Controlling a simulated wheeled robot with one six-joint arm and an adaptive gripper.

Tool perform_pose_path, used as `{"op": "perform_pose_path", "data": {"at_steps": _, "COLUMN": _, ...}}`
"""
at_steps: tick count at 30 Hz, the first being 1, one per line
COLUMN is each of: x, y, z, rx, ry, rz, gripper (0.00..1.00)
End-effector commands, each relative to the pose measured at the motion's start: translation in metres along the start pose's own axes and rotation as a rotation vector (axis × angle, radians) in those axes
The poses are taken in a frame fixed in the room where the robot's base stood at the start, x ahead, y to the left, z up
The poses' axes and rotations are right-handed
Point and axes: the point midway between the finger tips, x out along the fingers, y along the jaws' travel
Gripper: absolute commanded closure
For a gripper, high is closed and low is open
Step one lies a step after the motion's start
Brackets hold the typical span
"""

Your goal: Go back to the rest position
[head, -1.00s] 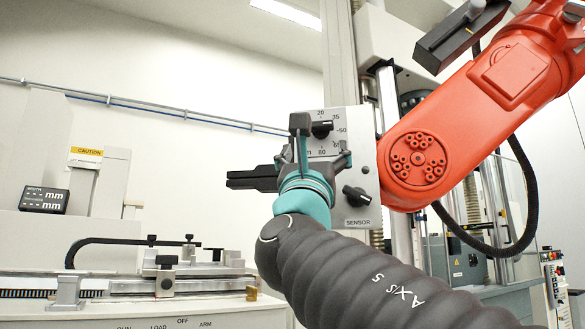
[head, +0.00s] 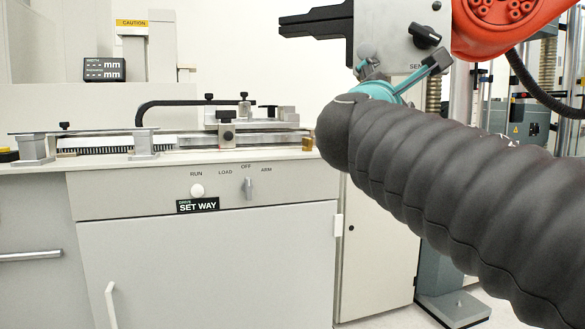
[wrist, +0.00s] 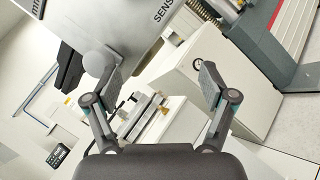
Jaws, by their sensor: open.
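My gripper (wrist: 158,95) is open and empty in the wrist view, its two dark fingers spread apart with nothing between them. In the head view my gripper (head: 405,78) is partly hidden behind my dark ribbed arm sleeve, with its teal collar showing. It is in front of the grey SENSOR box (head: 400,40). I cannot tell from the head view how far it is from the box. The box also shows in the wrist view (wrist: 140,25).
A cabinet (head: 210,255) with a SET WAY panel carries a long measuring bench (head: 180,140). A small mm display (head: 104,69) stands behind it. An orange arm-like part (head: 500,25) and black jaws (head: 318,22) are at the upper right. Floor is visible at the lower right.

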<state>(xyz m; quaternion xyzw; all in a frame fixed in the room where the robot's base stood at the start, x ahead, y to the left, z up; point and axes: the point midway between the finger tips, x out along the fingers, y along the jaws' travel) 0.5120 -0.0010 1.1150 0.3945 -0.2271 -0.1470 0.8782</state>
Motion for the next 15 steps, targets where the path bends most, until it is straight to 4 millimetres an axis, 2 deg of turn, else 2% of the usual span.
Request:
{"op": "perform_pose_path", "data": {"at_steps": 1, "x": -0.003, "y": -0.02, "z": -0.012, "rx": 0.075, "ry": 0.037, "rz": -0.059, "gripper": 0.17}}
{"op": "perform_pose_path", "data": {"at_steps": 5, "x": -0.017, "y": -0.075, "z": -0.043, "rx": 0.294, "ry": 0.117, "rz": -0.237, "gripper": 0.17}}
{"op": "perform_pose_path", "data": {"at_steps": 8, "x": -0.036, "y": -0.12, "z": -0.067, "rx": 0.468, "ry": 0.158, "rz": -0.399, "gripper": 0.17}}
{"op": "perform_pose_path", "data": {"at_steps": 11, "x": -0.061, "y": -0.164, "z": -0.088, "rx": 0.639, "ry": 0.178, "rz": -0.572, "gripper": 0.17}}
{"op": "perform_pose_path", "data": {"at_steps": 15, "x": -0.107, "y": -0.221, "z": -0.116, "rx": 0.866, "ry": 0.166, "rz": -0.829, "gripper": 0.17}}
